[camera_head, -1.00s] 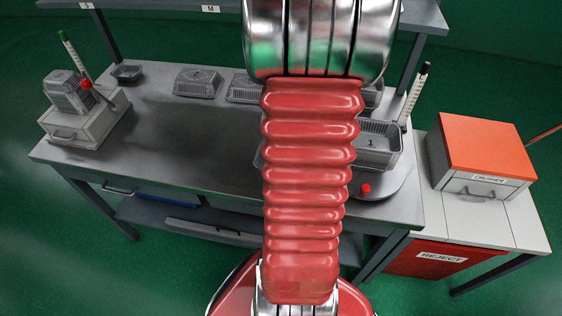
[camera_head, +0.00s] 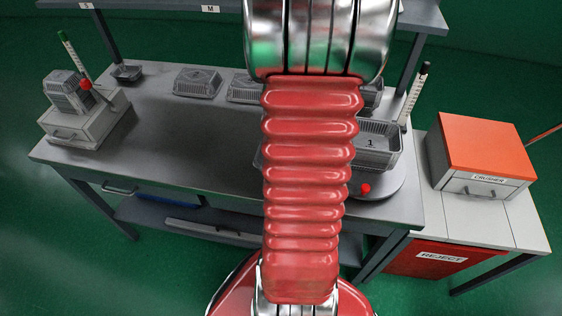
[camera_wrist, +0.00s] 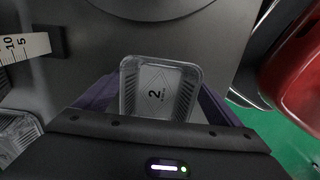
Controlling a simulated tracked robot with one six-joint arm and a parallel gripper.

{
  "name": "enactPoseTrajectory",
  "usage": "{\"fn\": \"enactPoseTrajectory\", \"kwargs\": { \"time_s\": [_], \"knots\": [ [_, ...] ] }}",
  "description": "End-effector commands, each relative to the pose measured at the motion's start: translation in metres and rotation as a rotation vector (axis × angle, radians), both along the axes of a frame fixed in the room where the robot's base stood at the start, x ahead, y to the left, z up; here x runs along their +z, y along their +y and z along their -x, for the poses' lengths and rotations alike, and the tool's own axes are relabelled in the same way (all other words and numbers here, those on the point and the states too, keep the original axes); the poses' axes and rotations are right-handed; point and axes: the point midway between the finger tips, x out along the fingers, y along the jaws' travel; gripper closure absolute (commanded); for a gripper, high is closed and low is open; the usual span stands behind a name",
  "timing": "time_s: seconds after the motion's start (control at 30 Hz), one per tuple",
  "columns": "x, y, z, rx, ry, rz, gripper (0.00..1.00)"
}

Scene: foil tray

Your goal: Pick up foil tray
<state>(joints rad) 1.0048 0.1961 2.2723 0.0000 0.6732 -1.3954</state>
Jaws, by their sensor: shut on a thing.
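A silver foil tray (camera_wrist: 160,73) with ribbed walls and a "2" marked inside shows in the wrist view. My gripper (camera_wrist: 158,98) has purple fingers at the tray's left and right sides and is shut on it. My dark gripper body covers the tray's near edge. In the head view my red arm hides the gripper and this tray. Another foil tray (camera_head: 379,149), marked "1", stands on the round plate at the table's right.
Lidded-looking trays (camera_head: 198,82) and a small dark tray (camera_head: 127,73) stand along the back of the table (camera_head: 170,140). A grey press-like device (camera_head: 85,118) is at the left. An orange-topped crusher (camera_head: 485,150) stands at the right. The table's left middle is clear.

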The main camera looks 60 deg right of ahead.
Motion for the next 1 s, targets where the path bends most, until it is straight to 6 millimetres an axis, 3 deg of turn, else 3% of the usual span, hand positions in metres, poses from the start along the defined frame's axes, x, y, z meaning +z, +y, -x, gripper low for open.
{"fn": "enactPoseTrajectory", "kwargs": {
  "time_s": [0.47,1.0],
  "knots": [
    [0.008,-0.001,0.000,0.000,-0.001,0.003,0.32],
    [0.089,-0.001,-0.001,0.000,-0.002,0.003,0.32]
  ]
}}
